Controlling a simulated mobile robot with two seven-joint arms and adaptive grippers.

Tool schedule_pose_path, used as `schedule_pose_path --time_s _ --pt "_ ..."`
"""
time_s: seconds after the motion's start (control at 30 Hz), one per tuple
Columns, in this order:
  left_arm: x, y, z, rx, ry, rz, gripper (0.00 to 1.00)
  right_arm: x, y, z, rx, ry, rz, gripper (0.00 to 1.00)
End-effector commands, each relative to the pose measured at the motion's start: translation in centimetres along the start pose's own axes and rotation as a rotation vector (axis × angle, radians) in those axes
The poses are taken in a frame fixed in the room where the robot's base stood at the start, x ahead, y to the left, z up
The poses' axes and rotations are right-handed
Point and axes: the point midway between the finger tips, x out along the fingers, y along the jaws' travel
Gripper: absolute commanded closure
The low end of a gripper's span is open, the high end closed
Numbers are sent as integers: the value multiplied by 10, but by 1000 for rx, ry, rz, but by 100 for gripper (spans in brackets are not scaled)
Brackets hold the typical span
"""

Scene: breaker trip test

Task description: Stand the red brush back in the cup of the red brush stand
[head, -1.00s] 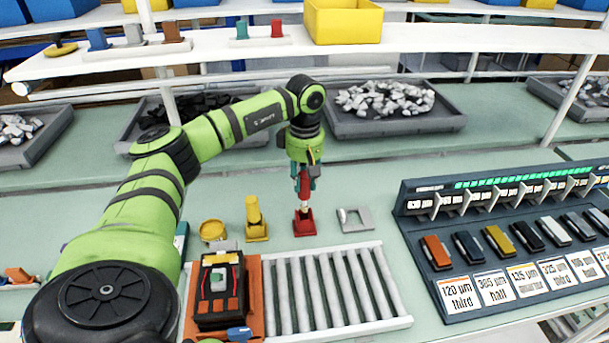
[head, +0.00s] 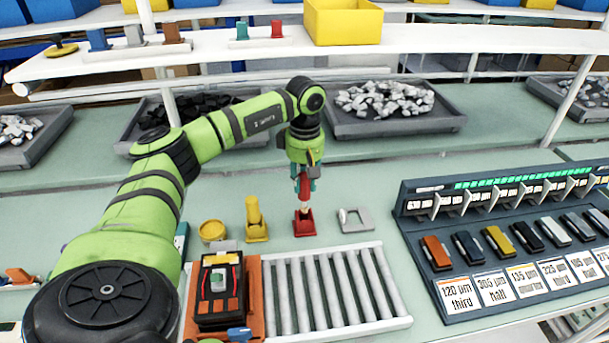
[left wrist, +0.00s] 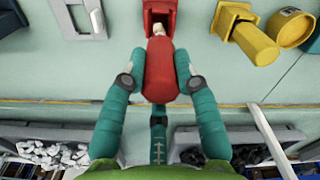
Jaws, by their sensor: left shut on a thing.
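The red brush stand (head: 304,226) stands on the green bench, between the yellow stand and a grey bracket. The red brush (head: 306,188) is upright above it, with its pale lower end at the stand's cup. My left gripper (head: 304,178) points down and is shut on the brush's red handle. In the left wrist view the teal fingers (left wrist: 158,82) press both sides of the red handle (left wrist: 160,68). The pale end meets the red stand (left wrist: 158,12) there; how deep it sits in the cup I cannot tell. My right gripper is not in view.
A yellow stand holding a yellow brush (head: 255,220) is close on the left, with a round yellow pot (head: 212,231) beyond it. A grey bracket (head: 354,220) lies to the right. A roller rack (head: 335,290) is in front. Grey trays (head: 395,122) of pale pieces stand behind.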

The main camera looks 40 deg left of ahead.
Motion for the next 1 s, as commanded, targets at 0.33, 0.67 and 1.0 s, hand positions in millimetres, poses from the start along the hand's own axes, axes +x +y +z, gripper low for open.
schedule_pose_path --time_s 0.33,0.67,1.0 --pt "10 0 0 0 0 0 100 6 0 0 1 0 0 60" --pt "18 0 0 0 0 0 100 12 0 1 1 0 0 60" --pt "27 0 0 0 0 0 100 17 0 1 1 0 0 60"
